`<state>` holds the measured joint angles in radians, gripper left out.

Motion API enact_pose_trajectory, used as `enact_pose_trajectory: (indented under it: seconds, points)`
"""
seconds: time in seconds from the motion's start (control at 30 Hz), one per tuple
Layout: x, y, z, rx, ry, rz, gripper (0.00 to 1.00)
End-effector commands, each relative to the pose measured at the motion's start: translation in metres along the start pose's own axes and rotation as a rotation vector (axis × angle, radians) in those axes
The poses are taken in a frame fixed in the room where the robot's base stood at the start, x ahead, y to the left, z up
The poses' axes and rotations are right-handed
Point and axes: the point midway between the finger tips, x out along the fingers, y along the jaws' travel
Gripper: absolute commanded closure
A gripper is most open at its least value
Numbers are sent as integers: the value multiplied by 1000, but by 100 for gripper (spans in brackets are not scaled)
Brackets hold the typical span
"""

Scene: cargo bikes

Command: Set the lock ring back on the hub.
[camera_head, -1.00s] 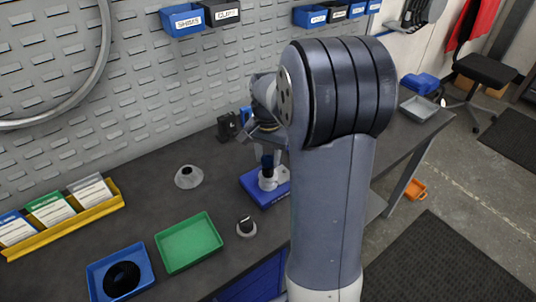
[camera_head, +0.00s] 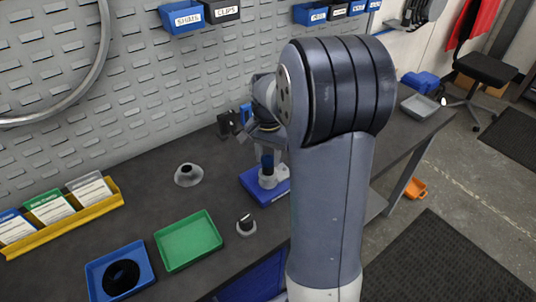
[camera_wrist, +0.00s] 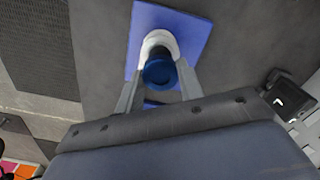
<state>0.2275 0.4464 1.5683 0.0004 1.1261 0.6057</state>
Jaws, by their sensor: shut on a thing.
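A blue upright cylinder (camera_head: 267,161) stands over a blue base plate (camera_head: 252,184), with a pale round piece low around it, apparently the lock ring (camera_head: 267,181). In the wrist view the cylinder (camera_wrist: 159,72) points at the camera between my two fingers, with the pale ring (camera_wrist: 158,41) beyond it. My gripper (camera_wrist: 160,62) reaches down from above, its fingertips on either side of the pale ring and shut on it. The hub seems to be this blue-plate fixture. Whether the ring is fully seated is hidden.
A green tray (camera_head: 188,241), a blue tray (camera_head: 145,286) holding a black disc, a grey flanged piece (camera_head: 188,175) and a black-topped knob (camera_head: 246,225) are on the bench. A yellow card rack (camera_head: 65,222) is at left. A pegboard wall closes the back.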

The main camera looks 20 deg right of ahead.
Motion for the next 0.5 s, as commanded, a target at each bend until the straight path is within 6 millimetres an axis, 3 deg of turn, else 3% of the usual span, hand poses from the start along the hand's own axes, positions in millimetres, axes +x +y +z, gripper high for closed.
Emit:
enact_pose_trajectory:
  seconds: [0.37, 0.4, 0.5]
  points:
    - [2, 0, 0, 0, 0, 0, 86]
    - [2, 0, 0, 0, -1, 0, 61]
    - [2, 0, 0, 0, -1, 0, 53]
